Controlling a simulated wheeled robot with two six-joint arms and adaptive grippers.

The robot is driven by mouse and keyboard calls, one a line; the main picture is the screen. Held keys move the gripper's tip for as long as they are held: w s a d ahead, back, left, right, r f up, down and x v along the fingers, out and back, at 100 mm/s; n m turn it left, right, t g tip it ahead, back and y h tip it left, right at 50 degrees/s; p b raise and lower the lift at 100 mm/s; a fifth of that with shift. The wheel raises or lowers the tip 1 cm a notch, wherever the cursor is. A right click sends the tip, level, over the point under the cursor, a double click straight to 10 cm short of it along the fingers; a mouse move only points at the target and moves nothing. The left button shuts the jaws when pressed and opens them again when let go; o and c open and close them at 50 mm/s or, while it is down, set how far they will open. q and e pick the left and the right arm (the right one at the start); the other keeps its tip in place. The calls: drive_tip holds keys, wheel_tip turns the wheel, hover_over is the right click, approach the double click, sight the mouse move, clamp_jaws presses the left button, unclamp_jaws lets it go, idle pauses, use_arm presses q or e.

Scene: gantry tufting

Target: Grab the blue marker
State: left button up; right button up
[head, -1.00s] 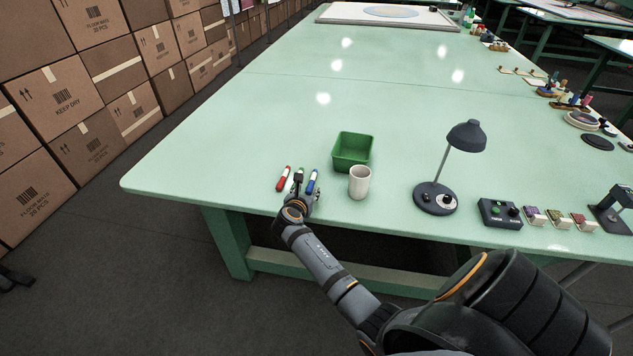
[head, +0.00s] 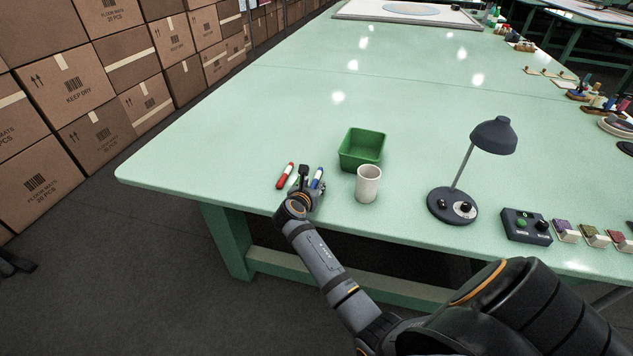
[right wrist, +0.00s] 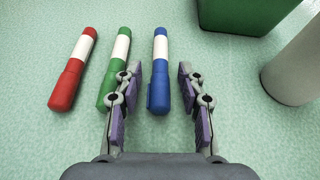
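The blue marker (right wrist: 159,75) lies on the table in the right wrist view, with a white band and a blue cap end. It also shows in the head view (head: 318,176), partly hidden by my gripper. My right gripper (right wrist: 163,75) is open, with its fingers on either side of the blue marker's near part. The marker looks not to be squeezed. The green marker (right wrist: 116,68) lies just left, its lower end close to the left finger. The red marker (right wrist: 74,72) lies farther left. My left gripper is not in view.
A green bin (head: 361,149) stands behind the markers, and a white cup (head: 368,184) stands right of them. A dark lamp (head: 452,205) and a button box (head: 526,225) are farther right. The table (head: 215,140) is clear to the left and behind.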

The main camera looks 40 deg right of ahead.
sight(313, 185)
drive_tip(key=shift+c, duration=1.2)
drive_tip(key=shift+d, duration=0.15)
drive_tip(key=c, duration=0.4)
drive_tip(key=shift+r, duration=0.25)
wheel_tip(313, 185, up, 3)
drive_tip(key=shift+w+f+p, duration=0.1)
drive_tip(key=shift+f+p, duration=0.1)
drive_tip(key=shift+p, duration=0.1)
use_arm(q)
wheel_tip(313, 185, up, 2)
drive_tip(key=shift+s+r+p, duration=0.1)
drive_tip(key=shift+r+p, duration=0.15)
drive_tip(key=shift+p, duration=0.65)
use_arm(e)
drive_tip(key=s+r, duration=0.3)
drive_tip(key=s, duration=0.1)
drive_tip(key=s+r, duration=0.3)
drive_tip(key=s, duration=0.2)
drive_tip(key=s+d+r, duration=0.1)
drive_tip(key=s+r, duration=0.3)
drive_tip(key=s, duration=0.1)
drive_tip(key=shift+s+d, duration=0.1)
